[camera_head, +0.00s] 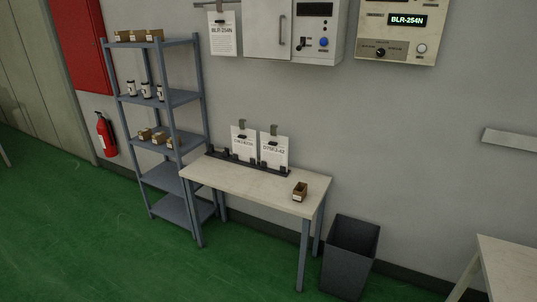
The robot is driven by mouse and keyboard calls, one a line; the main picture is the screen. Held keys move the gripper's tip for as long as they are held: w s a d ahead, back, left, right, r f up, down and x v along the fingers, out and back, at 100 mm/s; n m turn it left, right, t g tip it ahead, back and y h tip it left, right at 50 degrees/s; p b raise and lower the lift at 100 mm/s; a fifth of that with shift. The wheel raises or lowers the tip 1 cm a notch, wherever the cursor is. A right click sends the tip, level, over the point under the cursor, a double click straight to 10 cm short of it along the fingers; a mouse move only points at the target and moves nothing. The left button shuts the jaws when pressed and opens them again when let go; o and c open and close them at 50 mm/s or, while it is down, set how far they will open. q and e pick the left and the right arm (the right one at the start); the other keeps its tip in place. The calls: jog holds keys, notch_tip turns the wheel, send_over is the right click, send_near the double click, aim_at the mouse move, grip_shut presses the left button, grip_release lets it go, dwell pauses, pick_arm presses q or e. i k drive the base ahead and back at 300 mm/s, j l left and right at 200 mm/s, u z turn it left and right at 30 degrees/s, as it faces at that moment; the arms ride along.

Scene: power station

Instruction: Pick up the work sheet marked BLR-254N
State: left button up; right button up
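The work sheet marked BLR-254N (222,40) hangs upright from a clip on a thin rail on the wall, to the left of a white wall cabinet. Two other white sheets stand upright in a dark rack on the small table; the left one (244,146) has print too small to read surely, and the right one (274,151) seems to read 075KJ-42. Neither of my grippers shows in the head view.
A wall panel (398,30) displays BLR-254N. Green floor is clear in front.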

aim_at(222, 26)
jog(key=i+l+u, duration=0.2)
jog(key=i, duration=0.8)
jog(key=j, duration=0.1)
